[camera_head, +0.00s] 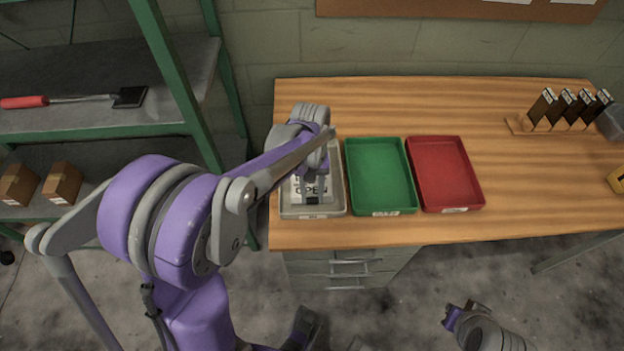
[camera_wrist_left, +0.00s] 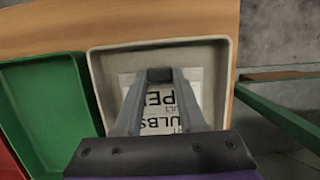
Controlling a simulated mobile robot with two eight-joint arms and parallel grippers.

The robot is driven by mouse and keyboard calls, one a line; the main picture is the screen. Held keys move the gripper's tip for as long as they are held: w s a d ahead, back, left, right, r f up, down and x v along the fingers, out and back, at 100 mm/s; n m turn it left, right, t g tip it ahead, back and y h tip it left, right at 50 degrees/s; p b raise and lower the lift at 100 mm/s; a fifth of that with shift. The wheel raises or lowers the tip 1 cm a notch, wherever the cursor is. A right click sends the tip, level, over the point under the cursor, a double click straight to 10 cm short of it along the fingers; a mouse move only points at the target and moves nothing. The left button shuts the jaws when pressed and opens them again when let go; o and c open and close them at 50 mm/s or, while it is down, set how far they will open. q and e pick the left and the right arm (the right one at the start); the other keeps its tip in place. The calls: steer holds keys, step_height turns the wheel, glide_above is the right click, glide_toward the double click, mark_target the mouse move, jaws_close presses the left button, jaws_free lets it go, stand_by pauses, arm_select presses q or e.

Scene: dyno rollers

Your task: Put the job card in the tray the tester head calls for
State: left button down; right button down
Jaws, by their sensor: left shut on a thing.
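My left gripper (camera_head: 313,190) points down into that tray and is shut on the card. In the left wrist view, the fingers (camera_wrist_left: 160,75) meet at the card (camera_wrist_left: 195,82), inside the outline of the grey tray (camera_wrist_left: 218,45). I cannot tell whether the card touches the tray floor. The tester head is not recognisable here. The right gripper's fingers are not seen.
A green tray (camera_head: 380,177) and a red tray (camera_head: 446,174) stand to the right on the wooden bench (camera_head: 400,108). A rack of dark cards (camera_head: 567,110) stands at the back right. A green-framed shelf (camera_head: 200,95) is close on the left.

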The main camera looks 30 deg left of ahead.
arm_select(q)
steer(key=shift+s+d+p+v, duration=0.2)
steer(key=shift+p+v, duration=0.5)
steer(key=shift+v, duration=0.4)
steer(key=shift+s+d+p+v, duration=0.1)
steer(key=shift+s+p+v, duration=0.15)
steer(key=shift+p+v, duration=0.65)
steer(key=shift+s+d+p+v, duration=0.15)
steer(key=shift+p+v, duration=0.35)
steer(key=shift+v, duration=0.75)
steer(key=shift+r, duration=0.2)
